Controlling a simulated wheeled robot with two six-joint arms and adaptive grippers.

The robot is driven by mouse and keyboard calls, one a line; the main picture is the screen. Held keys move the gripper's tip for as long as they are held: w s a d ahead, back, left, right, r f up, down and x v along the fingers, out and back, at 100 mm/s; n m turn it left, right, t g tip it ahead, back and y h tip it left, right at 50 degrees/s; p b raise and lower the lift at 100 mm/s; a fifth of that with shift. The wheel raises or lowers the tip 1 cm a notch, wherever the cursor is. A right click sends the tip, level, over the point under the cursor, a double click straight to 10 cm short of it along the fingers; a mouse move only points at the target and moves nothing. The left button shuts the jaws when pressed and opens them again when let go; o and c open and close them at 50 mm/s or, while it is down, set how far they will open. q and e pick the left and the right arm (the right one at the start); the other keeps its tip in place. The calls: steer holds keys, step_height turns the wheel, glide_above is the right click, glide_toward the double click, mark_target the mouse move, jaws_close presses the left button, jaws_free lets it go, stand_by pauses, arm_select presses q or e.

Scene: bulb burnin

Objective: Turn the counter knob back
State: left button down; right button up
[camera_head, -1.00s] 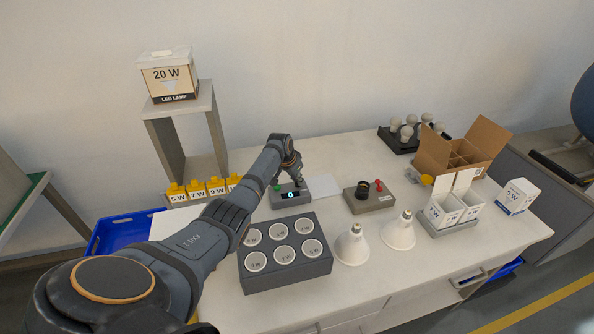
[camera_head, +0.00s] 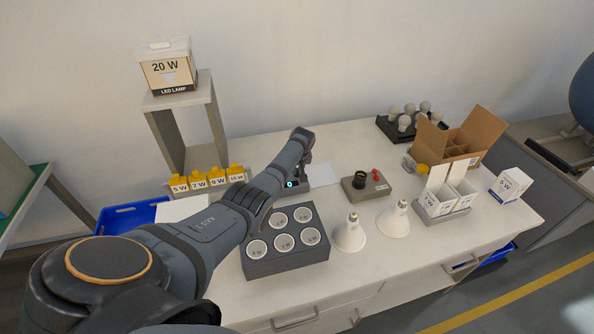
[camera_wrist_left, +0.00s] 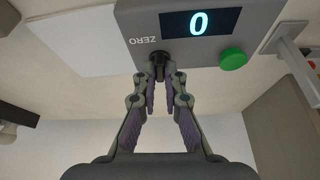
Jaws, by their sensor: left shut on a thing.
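The counter (camera_head: 296,186) is a small grey box with a lit display on the bench, partly hidden behind my left arm in the head view. In the left wrist view the counter (camera_wrist_left: 258,14) shows "0" on its display, a ZERO label and a green button (camera_wrist_left: 233,59). Its small dark knob (camera_wrist_left: 158,60) sits beside the ZERO label. My left gripper (camera_wrist_left: 159,73) is shut on the knob with both fingertips at its sides. In the head view the left gripper (camera_head: 305,158) is mostly hidden by its own wrist.
A grey socket block (camera_head: 287,262) stands in front of the counter. A grey box with a black socket (camera_head: 360,181) and red button is to the right. Two large bulbs (camera_head: 349,236), white cartons (camera_head: 443,202) and a cardboard box (camera_head: 466,140) stand further right. A blue bin (camera_head: 128,218) is left.

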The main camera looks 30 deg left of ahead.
arm_select(q)
steer(key=shift+n+g, duration=0.3)
steer(key=shift+n, duration=0.3)
steer(key=c, duration=1.4)
jaws_free()
steer(key=shift+c, duration=0.2)
steer(key=v, duration=1.2)
steer(key=shift+d, duration=0.15)
